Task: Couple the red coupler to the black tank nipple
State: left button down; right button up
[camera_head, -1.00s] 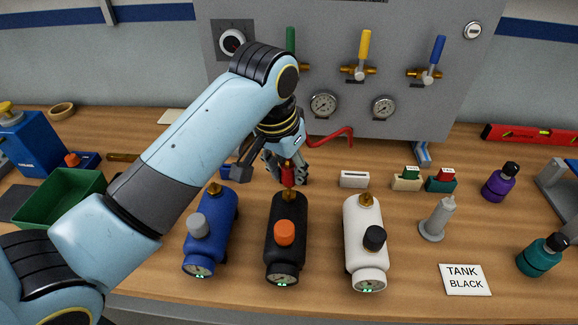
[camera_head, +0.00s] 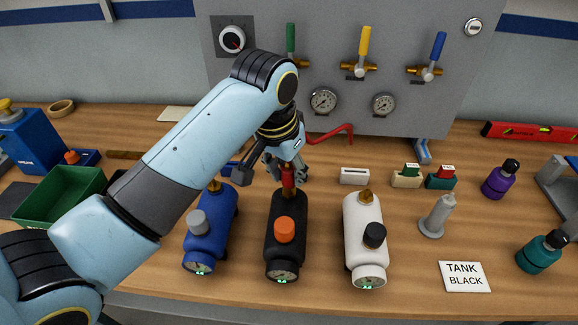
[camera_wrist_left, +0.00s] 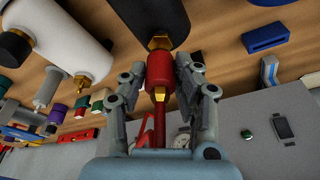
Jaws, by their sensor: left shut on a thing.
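The black tank (camera_head: 286,240) with an orange knob lies on the bench between the blue and white tanks. My left gripper (camera_head: 287,170) is at its far end, shut on the red coupler (camera_head: 289,178), with a red hose behind it. In the left wrist view the red coupler (camera_wrist_left: 171,66) sits between the two fingers of my left gripper (camera_wrist_left: 172,85). Its front end meets the brass nipple (camera_wrist_left: 160,43) of the black tank (camera_wrist_left: 150,15), in line with it. I cannot tell whether it is locked on. My right gripper is not in view.
The blue tank (camera_head: 208,235) and white tank (camera_head: 364,240) stand close on either side. A card (camera_head: 465,279) reading TANK BLACK lies at front right. A grey valve panel (camera_head: 400,100) stands behind. A green bin (camera_head: 62,196) is at left.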

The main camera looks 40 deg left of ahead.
pick_arm(q)
jog(key=shift+f, duration=0.75)
jog(key=c, duration=0.9)
grip_release()
jog(key=shift+r, duration=0.15)
jog(key=v, duration=1.1)
jog(key=shift+s+r, duration=0.15)
jog(key=shift+r, duration=0.15)
